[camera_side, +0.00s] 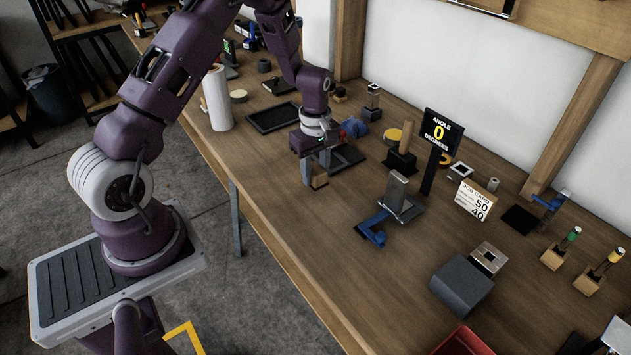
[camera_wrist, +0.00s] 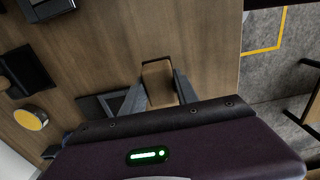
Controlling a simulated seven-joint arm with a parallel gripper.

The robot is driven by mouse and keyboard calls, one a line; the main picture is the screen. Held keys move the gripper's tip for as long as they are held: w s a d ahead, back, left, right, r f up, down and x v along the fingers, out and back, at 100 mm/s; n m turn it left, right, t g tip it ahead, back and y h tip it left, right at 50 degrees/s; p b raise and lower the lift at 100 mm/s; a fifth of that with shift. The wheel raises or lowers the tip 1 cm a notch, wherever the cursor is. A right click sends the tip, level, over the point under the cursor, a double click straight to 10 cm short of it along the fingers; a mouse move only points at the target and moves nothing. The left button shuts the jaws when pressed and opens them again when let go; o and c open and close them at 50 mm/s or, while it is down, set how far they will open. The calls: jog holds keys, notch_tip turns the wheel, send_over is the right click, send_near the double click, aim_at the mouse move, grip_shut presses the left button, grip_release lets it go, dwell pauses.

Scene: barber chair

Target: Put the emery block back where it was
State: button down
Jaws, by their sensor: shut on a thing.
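The emery block appears to be the small tan-brown block (camera_side: 319,182) between my fingers, near the front edge of the bench. It also shows in the wrist view (camera_wrist: 158,84), with a finger on either side. My gripper (camera_wrist: 160,80) is shut on it and points down at the bench; it also shows in the side view (camera_side: 315,178). I cannot tell whether the block touches the wood or hangs just above it. A dark flat tray or mat (camera_side: 347,158) lies just behind my gripper, partly hidden by it.
To the right stand a wooden-handled tool (camera_side: 401,155), an angle display (camera_side: 438,140) and a blue clamp (camera_side: 372,229). Bare wood lies along the front edge.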

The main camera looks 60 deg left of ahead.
aim_at(315, 181)
jog(key=shift+f, duration=1.5)
jog(key=c, duration=0.9)
grip_release()
jog(key=shift+f, duration=0.1)
